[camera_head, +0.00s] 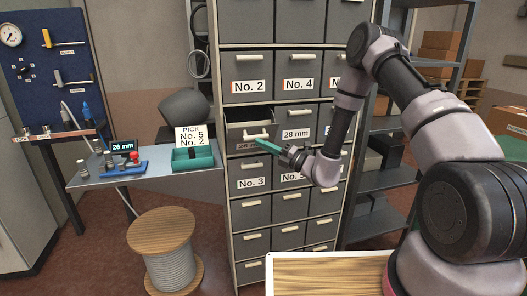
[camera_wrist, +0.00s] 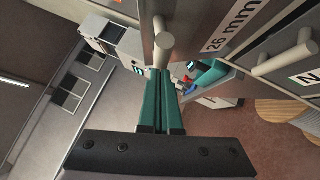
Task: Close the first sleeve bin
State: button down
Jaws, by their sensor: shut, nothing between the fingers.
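The sleeve bin labelled 26 mm (camera_head: 235,133) is a grey drawer in the cabinet. It stands pulled out past its neighbours, and its dark inside shows at the top. Its pale bar handle (camera_head: 256,136) is on the front; the handle also shows in the wrist view (camera_wrist: 163,46), beside the 26 mm label (camera_wrist: 233,24). My gripper (camera_head: 260,142) has teal fingers, shut together and empty. The fingertips (camera_wrist: 159,76) are right by the handle at the bin's front; I cannot tell whether they touch it. Part of the label is hidden in the head view.
The 28 mm drawer (camera_head: 296,134) to the right is closed, as are No. 2 (camera_head: 247,86) above and No. 3 (camera_head: 250,184) below. A side table (camera_head: 150,172) with a teal tray (camera_head: 193,160) stands left. A cable spool (camera_head: 166,250) stands on the floor.

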aim_at(259, 126)
jog(key=w+r, duration=0.2)
jog(key=w+a+r+m+h, duration=0.1)
jog(key=r, duration=0.1)
jog(key=w+r+m+h, duration=0.1)
jog(key=w+r, duration=0.1)
jog(key=shift+w+a+r, duration=0.1)
jog(key=shift+w+a, duration=0.2)
jog(key=shift+w+a+r, duration=0.15)
jog(key=shift+w+r, duration=0.1)
jog(key=shift+w, duration=0.2)
jog(key=shift+w+a+r, duration=0.15)
jog(key=shift+w+r, duration=0.1)
jog(key=shift+w, duration=0.2)
jog(key=shift+w+r, duration=0.1)
jog(key=shift+w+r, duration=0.1)
jog(key=shift+r, duration=0.05)
jog(key=shift+d, duration=0.1)
